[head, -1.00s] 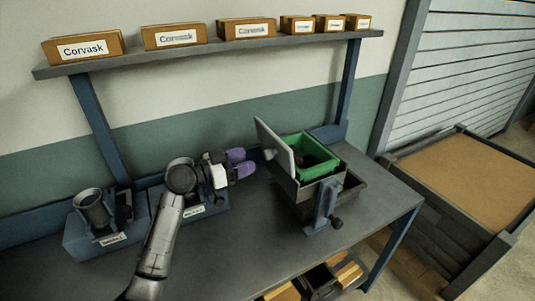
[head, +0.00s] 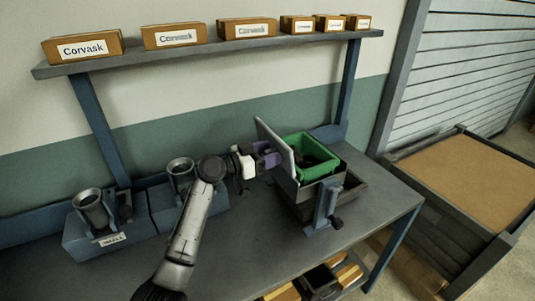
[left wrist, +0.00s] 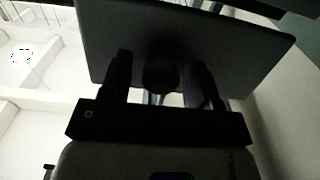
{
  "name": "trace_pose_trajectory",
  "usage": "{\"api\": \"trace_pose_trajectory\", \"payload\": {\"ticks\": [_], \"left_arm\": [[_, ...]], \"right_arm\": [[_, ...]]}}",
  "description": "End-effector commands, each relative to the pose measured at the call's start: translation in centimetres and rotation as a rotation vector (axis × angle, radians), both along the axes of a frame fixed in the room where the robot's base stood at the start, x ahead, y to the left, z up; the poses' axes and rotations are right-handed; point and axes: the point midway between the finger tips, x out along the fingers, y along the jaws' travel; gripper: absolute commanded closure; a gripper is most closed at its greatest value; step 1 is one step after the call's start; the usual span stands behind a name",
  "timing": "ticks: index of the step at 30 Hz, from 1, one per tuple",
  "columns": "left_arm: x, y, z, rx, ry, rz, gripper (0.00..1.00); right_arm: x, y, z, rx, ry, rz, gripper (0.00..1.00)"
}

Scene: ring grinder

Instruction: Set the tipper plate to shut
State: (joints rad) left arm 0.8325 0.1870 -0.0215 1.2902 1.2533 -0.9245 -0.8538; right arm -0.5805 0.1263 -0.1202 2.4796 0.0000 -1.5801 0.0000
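The tipper plate (head: 276,146) is a flat grey plate standing steeply tilted at the left side of the tipper, beside the green bin (head: 315,166). My left gripper (head: 268,155) is close against the plate's left face, its purple fingers partly overlapping it in the head view. In the left wrist view the plate (left wrist: 230,45) fills the upper middle as a dark panel. The fingers (left wrist: 158,80) are apart there, with a dark rounded knob-like part between them; contact is too dark to tell. My right gripper is not in view.
The tipper's blue bracket (head: 325,205) stands in front of the bin on the grey bench (head: 260,235). Two blue units with grey cups (head: 92,208) stand at the left. A shelf (head: 210,50) with several Corvask boxes runs above. The bench front is clear.

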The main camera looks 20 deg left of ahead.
Motion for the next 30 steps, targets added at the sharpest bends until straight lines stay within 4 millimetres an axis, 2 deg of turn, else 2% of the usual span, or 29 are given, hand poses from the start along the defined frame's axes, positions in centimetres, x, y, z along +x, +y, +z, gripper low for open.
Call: {"api": "trace_pose_trajectory", "payload": {"ticks": [2, 17, 25, 30], "left_arm": [[0.0, 0.0, 0.0, 0.000, 0.000, 0.000, 0.52], [0.0, 0.0, 0.0, 0.000, 0.000, 0.000, 0.99], [0.0, 0.0, 0.2, 0.008, 0.009, 0.000, 1.00], [0.2, -0.2, 0.9, 0.052, 0.054, -0.001, 1.00]], "right_arm": [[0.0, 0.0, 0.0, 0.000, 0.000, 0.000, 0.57], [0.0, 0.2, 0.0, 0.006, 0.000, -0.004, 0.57], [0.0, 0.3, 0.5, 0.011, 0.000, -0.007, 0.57], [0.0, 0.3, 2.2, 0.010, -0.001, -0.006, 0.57]]}}
